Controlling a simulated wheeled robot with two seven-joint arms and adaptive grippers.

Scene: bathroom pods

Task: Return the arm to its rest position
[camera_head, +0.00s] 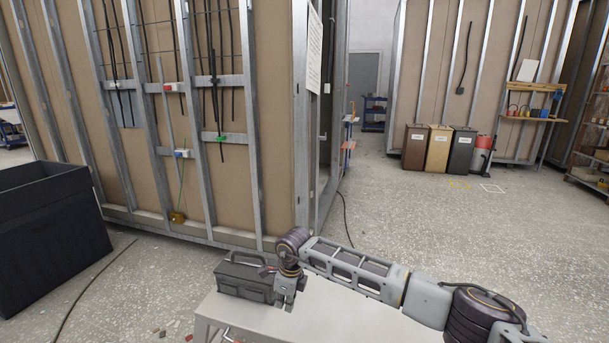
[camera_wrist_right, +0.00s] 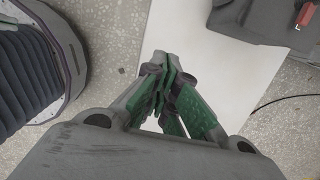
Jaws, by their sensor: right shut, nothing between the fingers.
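My right arm reaches in from the lower right in the head view, stretched over a pale table (camera_head: 340,318). My right gripper (camera_head: 284,302) points down beside a dark grey toolbox (camera_head: 240,283) with a handle. In the right wrist view the right gripper (camera_wrist_right: 160,85) has its green-padded fingers together with nothing between them. The white table top (camera_wrist_right: 225,75) lies below it, and part of the toolbox (camera_wrist_right: 255,22) with a red latch shows at the upper right. I cannot tell whether the gripper touches the toolbox. My left gripper is out of view.
A metal-framed wall pod (camera_head: 200,120) stands close behind the table. A large black bin (camera_head: 50,235) is at the left. Brown, tan and dark bins (camera_head: 438,148) stand at the far right. Open speckled floor (camera_head: 440,220) lies between. Cables run along the floor.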

